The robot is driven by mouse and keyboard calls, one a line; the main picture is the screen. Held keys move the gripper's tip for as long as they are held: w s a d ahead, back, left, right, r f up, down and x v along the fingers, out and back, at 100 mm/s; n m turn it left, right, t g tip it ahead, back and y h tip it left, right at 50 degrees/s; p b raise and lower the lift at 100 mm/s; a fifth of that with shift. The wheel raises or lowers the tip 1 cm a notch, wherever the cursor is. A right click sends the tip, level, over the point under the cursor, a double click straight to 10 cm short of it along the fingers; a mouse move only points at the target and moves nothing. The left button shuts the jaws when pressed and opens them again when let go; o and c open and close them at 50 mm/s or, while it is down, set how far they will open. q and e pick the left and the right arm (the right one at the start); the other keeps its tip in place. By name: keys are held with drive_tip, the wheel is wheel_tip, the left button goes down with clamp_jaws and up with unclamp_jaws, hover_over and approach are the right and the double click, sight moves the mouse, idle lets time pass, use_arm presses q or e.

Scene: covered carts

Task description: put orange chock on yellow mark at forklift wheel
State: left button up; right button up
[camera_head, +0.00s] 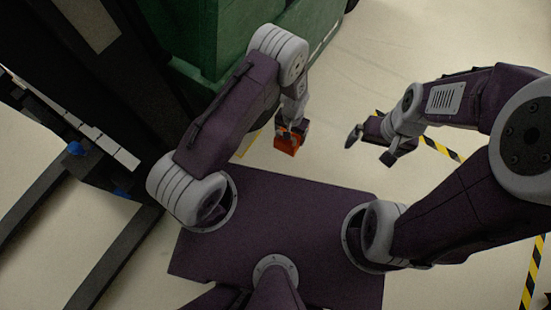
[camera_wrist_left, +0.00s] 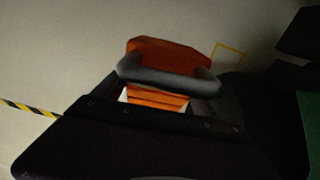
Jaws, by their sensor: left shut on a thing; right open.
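My left gripper (camera_head: 291,127) is shut on the orange chock (camera_head: 287,141) and holds it in front of my base. In the left wrist view the chock (camera_wrist_left: 168,55) sits between the jaws, with a grey bar across it. The yellow mark (camera_head: 248,144) is a thin outline on the floor, left of the chock and partly hidden by my left arm. It also shows in the left wrist view (camera_wrist_left: 230,50), apart from the chock. My right gripper (camera_head: 371,147) is open and empty, to the right. I cannot clearly make out the forklift wheel.
Dark forklift-like framework (camera_head: 130,75) and long dark bars (camera_head: 112,255) fill the left side. A large green body (camera_head: 228,35) stands at the top. Yellow-black floor tape (camera_head: 440,150) runs at the right. Pale floor (camera_head: 400,50) at upper right is clear.

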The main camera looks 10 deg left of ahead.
use_arm(q)
drive_tip(key=s+d+f+m+b, duration=0.15)
drive_tip(key=f+b, duration=0.35)
drive_tip(key=f, duration=0.5)
drive_tip(key=s+d+f+n+b, duration=0.15)
drive_tip(key=f+b, duration=0.35)
drive_tip(key=f, duration=0.5)
drive_tip(key=shift+m, duration=0.5)
drive_tip(key=w+a+f+b, duration=0.1)
drive_tip(key=a+f+b, duration=0.2)
drive_tip(key=w+a+f+b, duration=0.2)
drive_tip(key=a+f+b, duration=0.1)
drive_tip(key=f+b, duration=0.1)
drive_tip(key=w+a+f+b, duration=0.2)
drive_tip(key=a+f+b, duration=0.2)
drive_tip(key=shift+a+f, duration=0.1)
drive_tip(key=shift+f, duration=0.15)
drive_tip(key=shift+w+r, duration=0.1)
drive_tip(key=shift+r, duration=0.15)
drive_tip(key=shift+f, duration=0.2)
drive_tip(key=o, duration=2)
use_arm(e)
wheel_tip(320, 180, down, 24)
drive_tip(key=shift+r, duration=0.25)
use_arm(q)
drive_tip(key=shift+r, duration=0.15)
use_arm(e)
drive_tip(key=shift+r, duration=0.1)
